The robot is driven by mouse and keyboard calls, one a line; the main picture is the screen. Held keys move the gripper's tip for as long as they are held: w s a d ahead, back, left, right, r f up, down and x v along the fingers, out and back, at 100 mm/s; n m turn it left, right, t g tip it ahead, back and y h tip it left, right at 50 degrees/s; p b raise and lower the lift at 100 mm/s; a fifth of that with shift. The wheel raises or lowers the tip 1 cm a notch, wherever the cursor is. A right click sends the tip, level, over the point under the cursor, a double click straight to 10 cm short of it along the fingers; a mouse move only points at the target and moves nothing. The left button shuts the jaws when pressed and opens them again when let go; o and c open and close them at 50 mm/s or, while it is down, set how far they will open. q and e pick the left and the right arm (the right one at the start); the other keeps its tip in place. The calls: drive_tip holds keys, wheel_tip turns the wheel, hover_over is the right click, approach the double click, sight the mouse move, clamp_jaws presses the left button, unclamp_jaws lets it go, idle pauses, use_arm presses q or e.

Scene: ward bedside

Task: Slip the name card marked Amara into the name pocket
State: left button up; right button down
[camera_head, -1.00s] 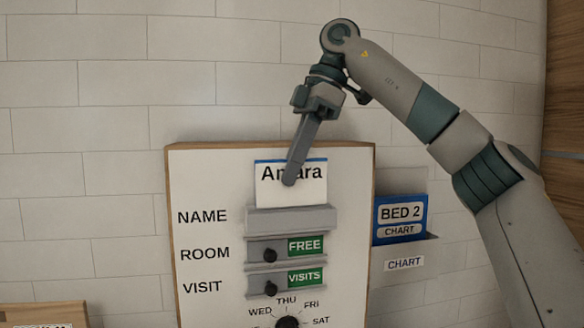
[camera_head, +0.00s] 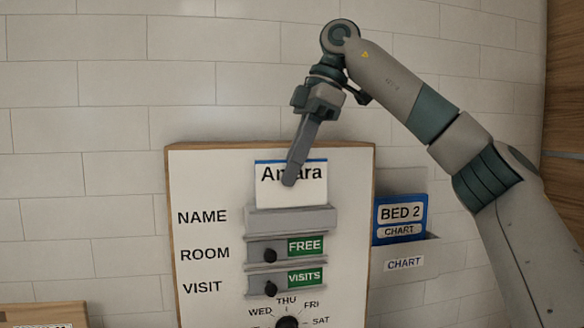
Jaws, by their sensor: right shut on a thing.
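The name card marked Amara (camera_head: 309,189) is white with a blue top edge. It stands upright against the board, and its lower edge is at the top of the grey name pocket (camera_head: 291,220), beside the NAME label. Whether the lower edge is inside the pocket I cannot tell. My right gripper (camera_head: 290,181) reaches down from above and is shut on the card. Its finger covers part of the printed name. My left gripper is not in view.
The white board (camera_head: 208,180) has ROOM and VISIT sliders with dark knobs below the pocket, and a day dial (camera_head: 288,322) at the bottom. A blue BED 2 chart (camera_head: 400,212) sits in a holder (camera_head: 405,263) at the right. A box edge (camera_head: 45,314) shows lower left.

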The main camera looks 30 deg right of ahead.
drive_tip(key=shift+f+b, duration=0.5)
drive_tip(key=shift+f, duration=0.1)
idle(0.5)
